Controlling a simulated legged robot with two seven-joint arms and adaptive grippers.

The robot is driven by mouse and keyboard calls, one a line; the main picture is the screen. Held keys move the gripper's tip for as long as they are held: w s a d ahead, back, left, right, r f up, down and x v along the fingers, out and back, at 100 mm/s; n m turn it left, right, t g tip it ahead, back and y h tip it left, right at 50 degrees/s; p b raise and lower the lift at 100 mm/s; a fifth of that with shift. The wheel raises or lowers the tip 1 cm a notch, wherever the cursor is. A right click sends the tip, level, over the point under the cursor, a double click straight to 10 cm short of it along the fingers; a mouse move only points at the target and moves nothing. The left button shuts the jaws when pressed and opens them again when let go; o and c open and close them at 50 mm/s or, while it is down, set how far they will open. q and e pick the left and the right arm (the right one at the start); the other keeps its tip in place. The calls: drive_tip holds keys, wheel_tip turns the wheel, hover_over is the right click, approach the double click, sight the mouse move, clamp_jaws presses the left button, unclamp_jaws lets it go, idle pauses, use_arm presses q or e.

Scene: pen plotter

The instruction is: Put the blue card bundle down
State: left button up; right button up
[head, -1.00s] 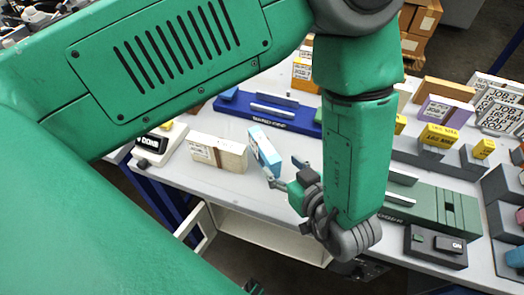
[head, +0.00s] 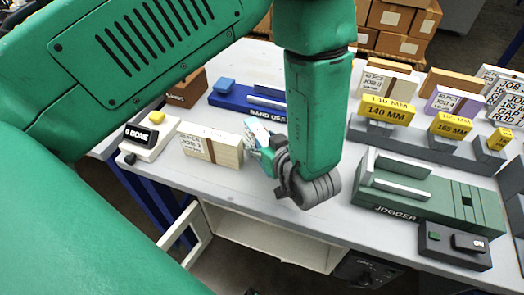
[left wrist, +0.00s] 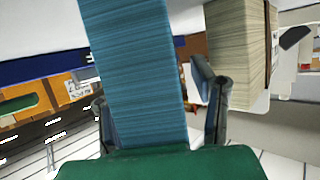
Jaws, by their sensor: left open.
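The blue card bundle (head: 256,133) stands on the grey table in the head view, just right of a cream card bundle; its lower right part is hidden by my left gripper (head: 262,155). In the left wrist view the blue bundle (left wrist: 145,65) rises between the two spread dark fingers of my left gripper (left wrist: 152,95). The right finger stands clear of the bundle with a gap; the left finger is close to its side, and I cannot tell if it touches. The left gripper is open around the bundle. My right gripper is not in view.
The cream bundle (head: 210,146) stands close on the left, near the DONE box (head: 150,138). A blue band tool (head: 245,106) lies behind. The green jogger (head: 430,198) and a switch box (head: 455,246) are to the right. Bare table (head: 330,220) lies in front.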

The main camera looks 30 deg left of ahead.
use_arm(q)
drive_tip(key=shift+d+r, duration=0.1)
drive_tip(key=shift+d, duration=0.1)
clamp_jaws()
drive_tip(key=shift+r, duration=0.1)
